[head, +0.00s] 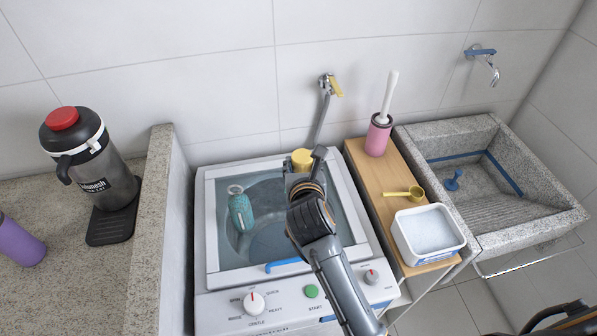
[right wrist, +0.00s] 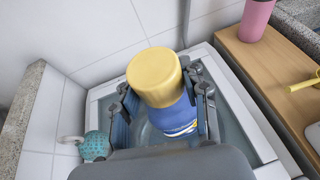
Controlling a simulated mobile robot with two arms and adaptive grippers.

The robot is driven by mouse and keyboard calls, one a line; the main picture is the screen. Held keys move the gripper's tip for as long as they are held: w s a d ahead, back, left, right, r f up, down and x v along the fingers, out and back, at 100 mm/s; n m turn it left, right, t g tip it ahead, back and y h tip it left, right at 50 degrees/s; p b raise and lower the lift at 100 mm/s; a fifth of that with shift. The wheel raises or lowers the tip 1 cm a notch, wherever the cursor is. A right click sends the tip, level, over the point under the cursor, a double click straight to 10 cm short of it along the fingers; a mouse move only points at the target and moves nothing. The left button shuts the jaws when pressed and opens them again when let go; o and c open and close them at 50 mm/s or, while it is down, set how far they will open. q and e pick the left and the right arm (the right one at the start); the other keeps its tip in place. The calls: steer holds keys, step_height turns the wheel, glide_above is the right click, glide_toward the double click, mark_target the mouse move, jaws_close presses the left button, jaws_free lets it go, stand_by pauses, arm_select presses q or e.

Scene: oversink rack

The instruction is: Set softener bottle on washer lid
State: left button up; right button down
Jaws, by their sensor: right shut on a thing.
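The softener bottle is blue with a yellow cap (right wrist: 155,76). In the head view only its yellow cap (head: 302,158) shows clearly; my gripper and arm hide the rest. My right gripper (head: 303,175) is shut on the bottle, with its fingers on both sides of the body below the cap. The bottle is roughly upright over the back right part of the washer lid (head: 345,218), a glassy panel in a white frame. I cannot tell whether its base touches the lid. My left gripper is not in view.
A wooden board (head: 378,187) at right bears a pink brush holder (head: 378,137), yellow scoop (head: 405,194) and white tub (head: 402,247). A wall tap (head: 328,84) is behind; a stone ledge (head: 140,240) borders the left.

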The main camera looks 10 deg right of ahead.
steer(key=shift+w+a+f, duration=0.1)
steer(key=shift+w+a, duration=0.05)
steer(key=f, duration=0.2)
steer(key=f+p, duration=0.1)
steer(key=shift+w+a, duration=0.15)
steer(key=shift+a, duration=0.1)
steer(key=shift+f, duration=0.25)
steer(key=shift+d, duration=0.1)
steer(key=shift+f, duration=0.1)
steer(key=shift+f, duration=0.1)
steer(key=c, duration=0.7)
jaws_free()
steer(key=shift+f, duration=0.1)
